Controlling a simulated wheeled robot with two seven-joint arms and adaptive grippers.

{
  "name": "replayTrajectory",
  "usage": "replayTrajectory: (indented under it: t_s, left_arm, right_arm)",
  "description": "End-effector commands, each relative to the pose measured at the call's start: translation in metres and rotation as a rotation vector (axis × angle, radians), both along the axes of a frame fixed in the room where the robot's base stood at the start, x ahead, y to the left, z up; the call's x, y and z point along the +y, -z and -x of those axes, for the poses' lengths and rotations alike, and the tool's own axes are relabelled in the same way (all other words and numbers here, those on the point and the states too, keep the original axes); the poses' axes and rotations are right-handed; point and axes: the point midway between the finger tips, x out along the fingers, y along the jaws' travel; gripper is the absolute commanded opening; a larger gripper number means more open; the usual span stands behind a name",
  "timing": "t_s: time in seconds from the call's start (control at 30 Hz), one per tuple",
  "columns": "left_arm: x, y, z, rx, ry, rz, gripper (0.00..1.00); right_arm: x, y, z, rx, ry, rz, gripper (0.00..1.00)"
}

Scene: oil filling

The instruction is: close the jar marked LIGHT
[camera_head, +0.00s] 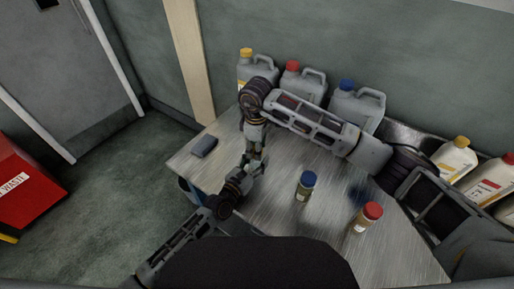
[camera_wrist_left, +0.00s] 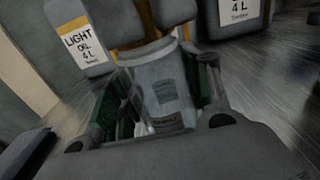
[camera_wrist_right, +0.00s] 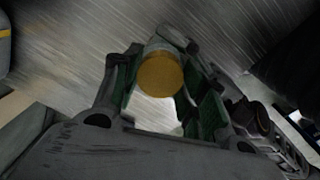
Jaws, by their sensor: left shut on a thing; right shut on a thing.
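My left gripper (camera_head: 246,176) is shut on a small clear jar (camera_wrist_left: 162,90) that stands about upright between its fingers in the left wrist view. The label on the jar is too dark to read. My right gripper (camera_head: 255,150) points down from above, directly over the left one. It is shut on a yellow cap (camera_wrist_right: 160,74), seen in the right wrist view. The cap is above the jar's mouth, at or very close to it. I cannot tell whether it is seated. In the head view, the grippers hide the jar and cap.
A blue-capped jar (camera_head: 305,187) and a red-capped jar (camera_head: 367,218) stand on the table (camera_head: 270,205). Jerrycans with yellow (camera_head: 247,66), red (camera_head: 291,82) and blue (camera_head: 348,103) caps line the back. A dark block (camera_head: 204,146) lies at left. Bottles (camera_head: 455,158) stand right.

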Motion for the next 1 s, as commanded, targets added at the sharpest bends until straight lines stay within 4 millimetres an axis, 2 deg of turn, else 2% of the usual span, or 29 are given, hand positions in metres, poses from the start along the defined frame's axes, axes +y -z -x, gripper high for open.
replayTrajectory:
  t_s: [0.03,0.3,0.67,1.0]
  left_arm:
    - [-0.004,0.003,0.003,0.005,0.007,-0.003,0.00]
    - [-0.006,0.004,0.005,0.007,0.012,-0.005,0.00]
    - [-0.006,0.005,0.005,0.009,0.012,-0.006,0.00]
    - [-0.003,0.004,0.003,0.008,0.007,-0.004,0.00]
  right_arm:
    - [0.007,-0.003,0.001,-0.004,0.014,-0.014,0.34]
    - [0.013,-0.006,0.001,-0.013,0.115,-0.024,0.36]
    - [0.003,-0.002,0.001,0.004,0.256,-0.019,0.35]
    - [-0.003,0.001,0.002,0.010,0.275,-0.007,0.35]
